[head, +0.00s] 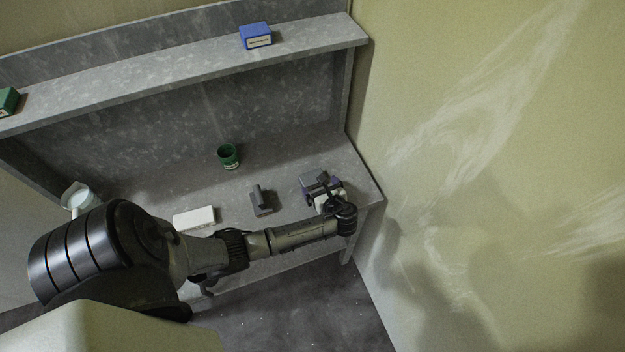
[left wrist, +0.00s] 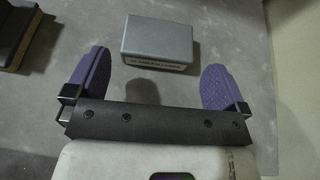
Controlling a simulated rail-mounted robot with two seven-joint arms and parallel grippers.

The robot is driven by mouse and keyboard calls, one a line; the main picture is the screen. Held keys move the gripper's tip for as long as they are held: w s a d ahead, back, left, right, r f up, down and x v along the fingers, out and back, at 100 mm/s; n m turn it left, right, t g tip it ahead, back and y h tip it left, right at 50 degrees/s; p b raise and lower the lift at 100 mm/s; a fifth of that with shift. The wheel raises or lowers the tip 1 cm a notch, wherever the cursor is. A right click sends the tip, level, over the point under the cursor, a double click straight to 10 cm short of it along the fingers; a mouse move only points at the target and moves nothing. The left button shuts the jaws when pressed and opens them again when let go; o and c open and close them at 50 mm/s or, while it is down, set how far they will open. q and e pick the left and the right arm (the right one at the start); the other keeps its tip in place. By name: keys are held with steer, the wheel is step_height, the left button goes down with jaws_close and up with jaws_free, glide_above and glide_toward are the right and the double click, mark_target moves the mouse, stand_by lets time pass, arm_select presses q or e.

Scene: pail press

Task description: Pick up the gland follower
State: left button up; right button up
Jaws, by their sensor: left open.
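A small blue-grey box (left wrist: 158,42) with a pale label on its near side lies on the grey bench in the left wrist view. The label looks like it names the gland follower, but the print is small and blurred. My left gripper (left wrist: 157,66) is open, with its two purple fingers apart and the box ahead, between and slightly beyond the fingertips. Nothing is held. In the head view my left gripper (head: 325,188) is over the right end of the bench and largely covers what lies under it. My right gripper is not in view.
A dark block-shaped tool (head: 260,200) lies left of the gripper; a white box (head: 194,218) is further left. A green cup (head: 229,157) stands behind. The upper shelf holds a blue box (head: 256,36) and a green box (head: 7,101). A wall (head: 450,200) bounds the right.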

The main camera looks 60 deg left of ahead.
mark_target(313, 178)
arm_select(q)
steer(key=shift+x, duration=2.75)
steer(key=shift+r, duration=0.15)
steer(key=shift+c, duration=0.5)
steer(key=c, duration=0.8)
